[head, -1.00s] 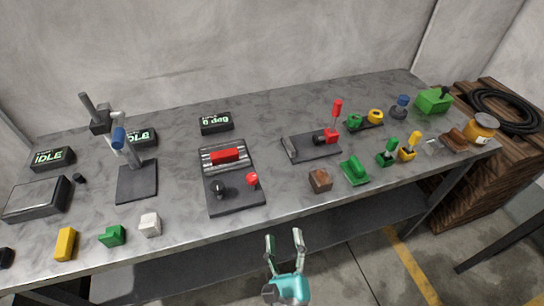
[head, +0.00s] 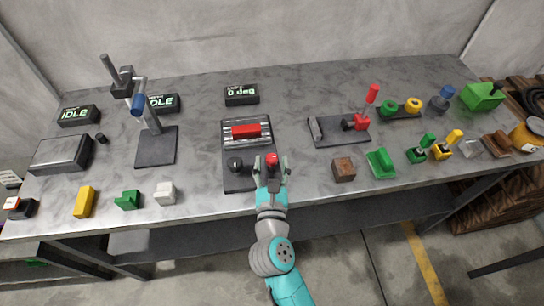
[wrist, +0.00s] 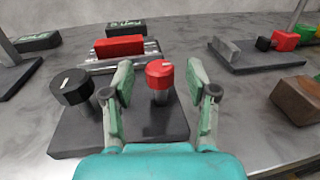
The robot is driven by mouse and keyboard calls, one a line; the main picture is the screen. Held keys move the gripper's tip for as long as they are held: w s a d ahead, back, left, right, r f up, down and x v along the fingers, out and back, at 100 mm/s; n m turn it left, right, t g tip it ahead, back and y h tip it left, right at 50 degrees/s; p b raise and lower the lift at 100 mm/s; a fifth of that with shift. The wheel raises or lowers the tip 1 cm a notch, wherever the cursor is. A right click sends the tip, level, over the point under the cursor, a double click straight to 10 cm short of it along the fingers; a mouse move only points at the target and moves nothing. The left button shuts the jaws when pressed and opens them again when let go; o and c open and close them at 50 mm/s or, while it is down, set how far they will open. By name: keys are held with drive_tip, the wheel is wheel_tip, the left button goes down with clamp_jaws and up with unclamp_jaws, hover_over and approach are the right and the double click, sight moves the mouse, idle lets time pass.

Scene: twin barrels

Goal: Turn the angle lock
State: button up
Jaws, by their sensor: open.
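The dark fixture plate (head: 246,184) lies on the grey table and carries a red block (head: 246,131) on a ribbed metal bed, a black knob (head: 235,165) and a red knob (head: 271,159). My gripper (head: 271,163) is open around the red knob, one finger on each side. In the wrist view the red knob (wrist: 160,72) with a white mark stands between my open fingers, with gaps visible. The black knob (wrist: 72,88) with a white mark stands left of the left finger. A display (head: 241,94) behind the fixture reads "0 deg".
A clamp stand (head: 155,150) is to the left, and a red-handled fixture (head: 338,131) to the right. A brown block (head: 344,169), a white cube (head: 165,193) and green and yellow pieces lie along the front edge.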

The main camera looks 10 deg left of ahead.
drive_tip(key=shift+w+a, duration=0.15)
drive_tip(key=shift+w, duration=0.9)
clamp_jaws()
drive_tip(key=shift+h, duration=0.3)
drive_tip(key=m+h, duration=0.3)
drive_tip(key=h, duration=0.1)
drive_tip(key=shift+a+h, duration=0.15)
drive_tip(key=shift+h, duration=0.25)
drive_tip(key=shift+m+g+h, duration=0.5)
drive_tip(key=shift+m+h, duration=0.55)
drive_tip(key=shift+h, duration=0.35)
drive_tip(key=shift+m+g+h, duration=0.5)
drive_tip(key=shift+m+h, duration=0.55)
drive_tip(key=shift+h, duration=0.35)
